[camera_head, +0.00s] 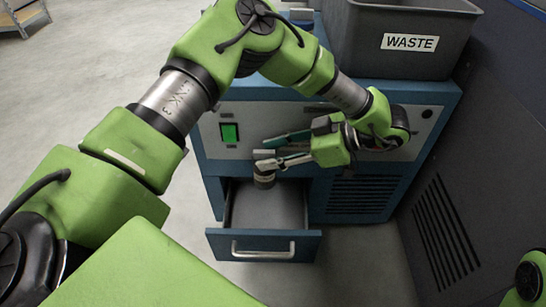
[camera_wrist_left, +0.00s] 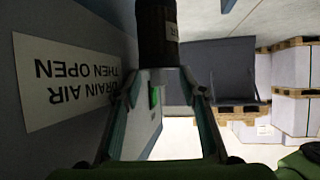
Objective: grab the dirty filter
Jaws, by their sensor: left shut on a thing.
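My left gripper (camera_head: 264,158) is shut on a dark cylindrical filter (camera_head: 264,180), at the front of the blue unit. In the head view the filter appears over the back part of the open drawer (camera_head: 262,245); its exact height is hard to tell. In the left wrist view the filter (camera_wrist_left: 157,35) is a dark brown cylinder with a small pale label, between the tips of the left fingers (camera_wrist_left: 158,80). Part of the filter is hidden by the gripper. My right gripper is not in view.
A dark grey bin (camera_head: 398,45) marked WASTE stands on top of the blue unit (camera_head: 330,90). A lit green display (camera_head: 229,133) is on its front panel. A dark vented cabinet (camera_head: 450,220) stands at the right. The drawer interior looks empty, and the floor in front is clear.

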